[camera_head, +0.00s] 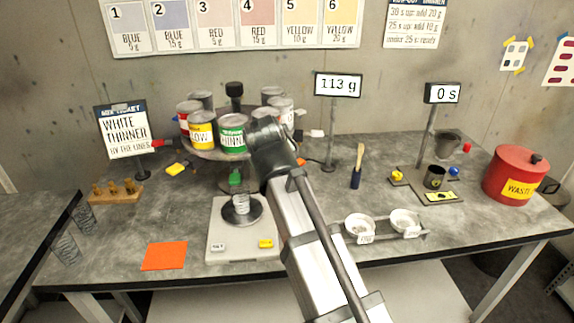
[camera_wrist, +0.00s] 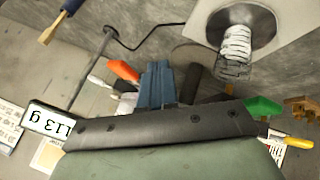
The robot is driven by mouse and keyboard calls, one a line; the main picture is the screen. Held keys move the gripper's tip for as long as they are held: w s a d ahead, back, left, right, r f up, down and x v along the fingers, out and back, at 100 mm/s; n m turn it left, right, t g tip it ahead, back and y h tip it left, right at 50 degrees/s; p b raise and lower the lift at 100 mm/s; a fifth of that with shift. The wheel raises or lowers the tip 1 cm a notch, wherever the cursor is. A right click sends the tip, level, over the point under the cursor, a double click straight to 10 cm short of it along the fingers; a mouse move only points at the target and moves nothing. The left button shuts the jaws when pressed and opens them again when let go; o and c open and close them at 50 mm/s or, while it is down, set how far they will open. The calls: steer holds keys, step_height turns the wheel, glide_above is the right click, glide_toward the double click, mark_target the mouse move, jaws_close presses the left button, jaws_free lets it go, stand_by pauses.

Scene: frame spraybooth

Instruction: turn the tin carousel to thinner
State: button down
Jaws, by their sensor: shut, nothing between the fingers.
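The tin carousel (camera_head: 205,153) stands at the back of the bench, with several tins around a dark central knob (camera_head: 234,92). The green thinner tin (camera_head: 233,136) faces the front, just left of my wrist; the yellow tin (camera_head: 202,131) is left of it. Coloured pegs stick out around the carousel, among them a green peg (camera_head: 235,177) and a red peg (camera_head: 160,143). Contact cannot be told. My wrist hides the carousel's right front.
A scale (camera_head: 219,245) with a clear cup (camera_head: 241,203) stands in front of the carousel. A display post (camera_head: 329,150) stands to the right, with a brush (camera_head: 357,170) beyond it. Two white dishes sit in a rack (camera_head: 385,236). An orange sheet (camera_head: 165,256) lies front left.

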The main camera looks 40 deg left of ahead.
steer(key=v, duration=1)
steer(key=shift+d, duration=0.35)
